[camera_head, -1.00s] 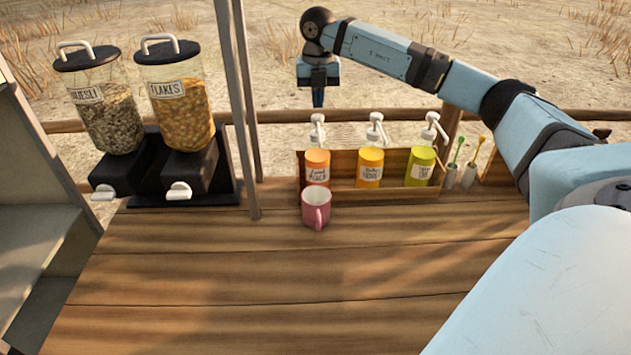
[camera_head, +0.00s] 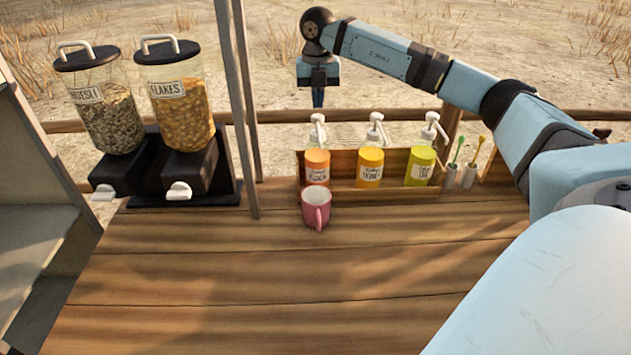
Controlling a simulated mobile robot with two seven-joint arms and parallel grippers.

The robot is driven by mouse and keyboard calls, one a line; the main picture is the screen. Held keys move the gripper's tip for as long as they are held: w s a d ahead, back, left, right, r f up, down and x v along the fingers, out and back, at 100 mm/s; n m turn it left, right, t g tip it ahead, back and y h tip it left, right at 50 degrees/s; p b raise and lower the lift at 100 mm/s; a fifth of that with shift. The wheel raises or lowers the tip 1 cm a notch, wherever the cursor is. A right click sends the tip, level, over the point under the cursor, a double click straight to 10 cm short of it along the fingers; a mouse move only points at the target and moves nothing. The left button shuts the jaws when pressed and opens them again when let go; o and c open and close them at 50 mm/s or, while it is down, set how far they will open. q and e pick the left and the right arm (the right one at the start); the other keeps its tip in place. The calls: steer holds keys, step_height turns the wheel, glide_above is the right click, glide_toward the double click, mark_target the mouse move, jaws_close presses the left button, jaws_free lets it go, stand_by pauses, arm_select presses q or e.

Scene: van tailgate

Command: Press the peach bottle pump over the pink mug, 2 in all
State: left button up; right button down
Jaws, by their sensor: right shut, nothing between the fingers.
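The peach bottle (camera_head: 317,158) is the orange-labelled one at the left end of a wooden rack. Its white pump head (camera_head: 317,122) points up. The pink mug (camera_head: 316,207) stands upright on the wooden counter, directly in front of the peach bottle, with its handle toward me. My right gripper (camera_head: 318,98) is shut and empty, pointing down, just above the peach bottle's pump head in the picture. A small gap seems to show between fingertips and pump. My left gripper is not in view.
The rack (camera_head: 345,195) also holds a yellow bottle (camera_head: 370,167) and a green bottle (camera_head: 420,165). Toothbrush cups (camera_head: 459,176) stand at its right. Two cereal dispensers (camera_head: 183,110) stand at the left, near a post (camera_head: 240,120). The counter's front (camera_head: 280,290) is clear.

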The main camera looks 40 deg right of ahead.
mark_target(318, 116)
steer(key=shift+f, duration=0.2)
steer(key=shift+f+b, duration=0.75)
steer(key=shift+f, duration=1.05)
steer(key=shift+r, duration=0.2)
steer(key=shift+r+p, duration=1.65)
steer(key=shift+r, duration=0.1)
steer(key=shift+f, duration=0.25)
